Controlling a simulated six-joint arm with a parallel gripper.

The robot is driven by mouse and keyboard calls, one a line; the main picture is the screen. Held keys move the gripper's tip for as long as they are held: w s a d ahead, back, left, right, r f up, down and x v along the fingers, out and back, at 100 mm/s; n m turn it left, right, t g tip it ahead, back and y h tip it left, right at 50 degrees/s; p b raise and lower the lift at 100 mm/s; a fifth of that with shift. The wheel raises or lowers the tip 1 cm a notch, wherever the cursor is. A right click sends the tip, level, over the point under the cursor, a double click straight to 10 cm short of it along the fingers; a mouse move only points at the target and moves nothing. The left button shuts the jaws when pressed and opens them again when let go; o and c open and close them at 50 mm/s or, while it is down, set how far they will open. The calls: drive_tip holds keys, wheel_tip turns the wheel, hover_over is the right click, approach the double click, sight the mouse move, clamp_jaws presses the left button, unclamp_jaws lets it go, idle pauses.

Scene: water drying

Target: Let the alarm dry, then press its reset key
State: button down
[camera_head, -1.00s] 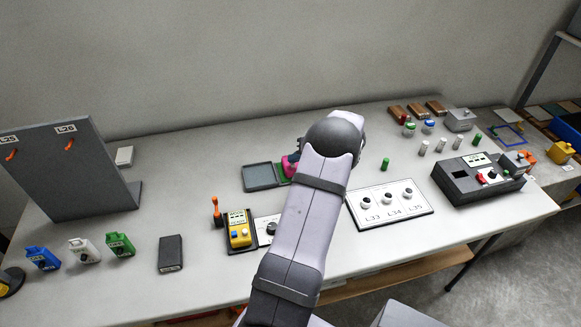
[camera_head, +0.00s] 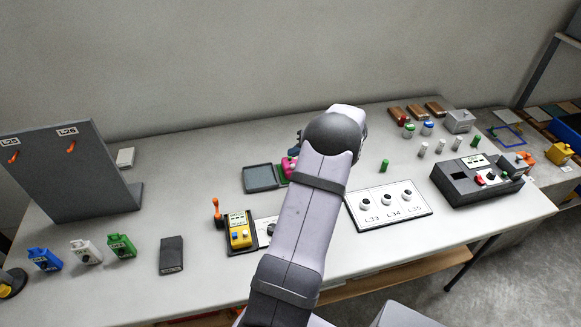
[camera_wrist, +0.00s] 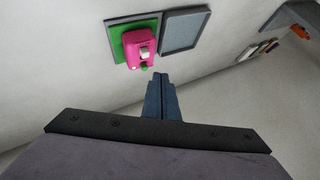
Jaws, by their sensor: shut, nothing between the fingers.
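A pink device (camera_wrist: 140,48), likely the alarm, sits on a green pad (camera_wrist: 117,45) in the wrist view. It has a pale key on its face and a small green part at its lower edge. Whether its surface is wet is too small to tell. In the head view, the pink device (camera_head: 287,166) is partly hidden by my arm. A shallow grey tray (camera_head: 248,181) lies beside the pad, and it also shows in the wrist view (camera_wrist: 163,48). My gripper (camera_wrist: 159,76) is shut and empty, apart from the pink device; my arm hides it in the head view.
A yellow handheld unit (camera_head: 240,232) with an orange lever stands left of my arm. A white panel (camera_head: 362,222) with several knobs and a dark box (camera_head: 456,192) lie to the right. A grey board (camera_head: 68,180) stands at far left. The table between board and tray is mostly clear.

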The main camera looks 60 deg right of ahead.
wheel_tip(320, 180, up, 4)
drive_tip(key=shift+f+p, duration=0.1)
drive_tip(key=shift+p, duration=0.55)
drive_tip(key=shift+m, duration=0.3)
